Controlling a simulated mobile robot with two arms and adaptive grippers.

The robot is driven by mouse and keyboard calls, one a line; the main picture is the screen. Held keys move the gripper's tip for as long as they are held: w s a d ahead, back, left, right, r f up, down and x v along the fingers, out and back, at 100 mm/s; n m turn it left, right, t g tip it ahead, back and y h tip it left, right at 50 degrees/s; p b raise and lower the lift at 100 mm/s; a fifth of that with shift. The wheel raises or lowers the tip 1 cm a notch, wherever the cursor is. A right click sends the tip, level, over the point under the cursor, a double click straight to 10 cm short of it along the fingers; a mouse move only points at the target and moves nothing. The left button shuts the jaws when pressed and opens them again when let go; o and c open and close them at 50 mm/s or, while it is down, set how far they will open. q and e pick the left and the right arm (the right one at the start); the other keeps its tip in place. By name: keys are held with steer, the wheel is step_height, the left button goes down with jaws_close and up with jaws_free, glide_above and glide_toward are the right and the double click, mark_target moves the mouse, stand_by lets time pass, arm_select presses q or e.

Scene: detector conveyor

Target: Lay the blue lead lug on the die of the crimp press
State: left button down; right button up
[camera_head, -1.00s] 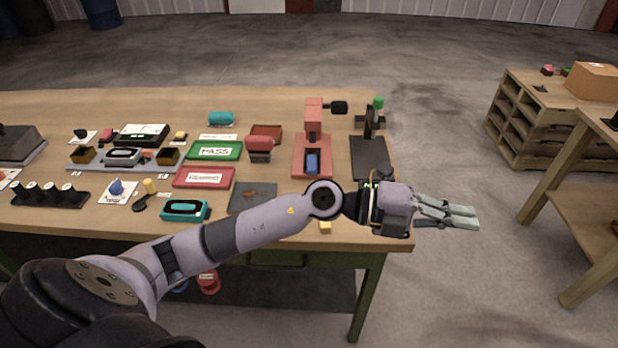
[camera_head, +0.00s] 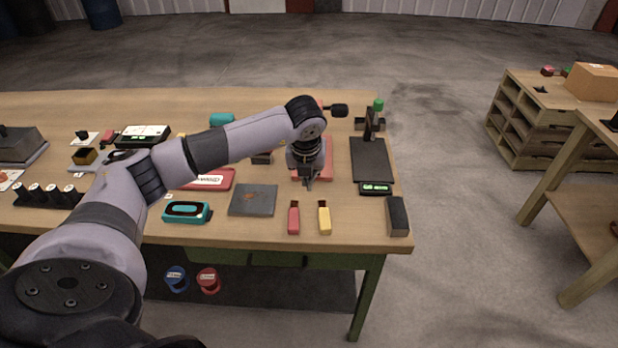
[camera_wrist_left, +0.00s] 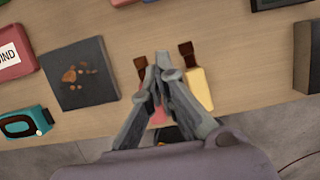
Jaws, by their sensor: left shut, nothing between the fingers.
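The red crimp press (camera_head: 328,158) stands toward the right of the table in the head view, mostly hidden behind my left gripper (camera_head: 308,183). The left gripper points down at the press's front, shut and empty. The blue lug cannot be seen now; the die area is covered by my arm. A red lug (camera_head: 293,219) and a yellow lug (camera_head: 324,219) lie side by side near the table's front edge. In the left wrist view, my shut fingers (camera_wrist_left: 163,62) show above the table, overlapping the red lug (camera_wrist_left: 157,115), with the yellow lug (camera_wrist_left: 201,90) just right.
A black scale with a green display (camera_head: 375,188) and a dark block (camera_head: 397,216) stand right of the lugs. A grey plate (camera_head: 253,200) and a teal device (camera_head: 187,212) lie to the left. Bare table surrounds the lugs.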

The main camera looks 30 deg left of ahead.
arm_select(q)
steer(key=p+x, duration=0.1)
steer(key=x, duration=0.4)
steer(key=shift+f, duration=0.4)
steer(key=w, duration=0.1)
steer(key=w+a+p, duration=0.1)
steer(key=shift+w+a, duration=0.25)
steer(key=shift+w, duration=0.15)
steer(key=shift+w+a+f, duration=0.1)
steer(key=shift+w+a, duration=0.2)
steer(key=shift+w, duration=0.15)
